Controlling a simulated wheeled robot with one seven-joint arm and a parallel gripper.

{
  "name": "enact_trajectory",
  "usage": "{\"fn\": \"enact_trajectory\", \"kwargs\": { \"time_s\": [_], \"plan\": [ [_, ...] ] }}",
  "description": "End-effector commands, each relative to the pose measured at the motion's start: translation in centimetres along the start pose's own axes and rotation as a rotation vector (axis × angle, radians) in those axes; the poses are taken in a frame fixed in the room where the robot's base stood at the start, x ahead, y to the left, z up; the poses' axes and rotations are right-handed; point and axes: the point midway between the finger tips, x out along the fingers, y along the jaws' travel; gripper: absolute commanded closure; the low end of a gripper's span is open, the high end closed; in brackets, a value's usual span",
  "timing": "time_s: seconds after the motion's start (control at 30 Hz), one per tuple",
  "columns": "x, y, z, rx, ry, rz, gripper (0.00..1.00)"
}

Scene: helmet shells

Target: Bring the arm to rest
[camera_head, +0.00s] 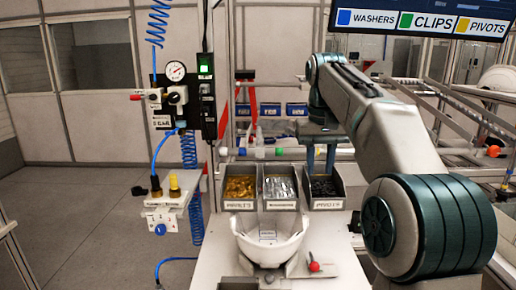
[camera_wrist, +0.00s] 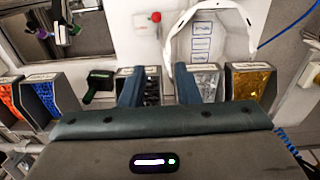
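My gripper (camera_head: 320,168) hangs with its fingers down over the dark bin (camera_head: 326,203) at the right of a row of three. In the wrist view my gripper (camera_wrist: 158,82) shows two separated fingers with nothing held between them. Its height above the bin is hard to tell. My arm reaches in from the right of the head view. A white helmet shell (camera_head: 268,248) sits in front of the bins on the bench; it also shows in the wrist view (camera_wrist: 238,42).
A bin of gold parts (camera_head: 240,188) and a bin of silver parts (camera_head: 280,187) stand left of the dark bin. Bins of orange (camera_wrist: 8,98) and blue parts (camera_wrist: 45,92) show in the wrist view. A red-knobbed lever (camera_head: 314,267) is near the shell. Open floor lies left.

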Motion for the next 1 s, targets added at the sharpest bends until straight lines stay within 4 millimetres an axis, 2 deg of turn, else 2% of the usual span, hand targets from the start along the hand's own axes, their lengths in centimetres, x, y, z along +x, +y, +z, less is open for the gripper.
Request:
{"fn": "enact_trajectory", "kwargs": {
  "time_s": [0.27,0.47,0.67,1.0],
  "plan": [
    [1.8,-0.6,3.9,-0.013,0.043,0.019,0.71],
    [4.7,-0.7,8.7,-0.017,0.093,0.026,0.71],
    [8.8,-0.5,14.1,-0.012,0.143,0.022,0.71],
    [17.2,-0.1,23.4,0.004,0.222,-0.005,0.71]
  ]
}}
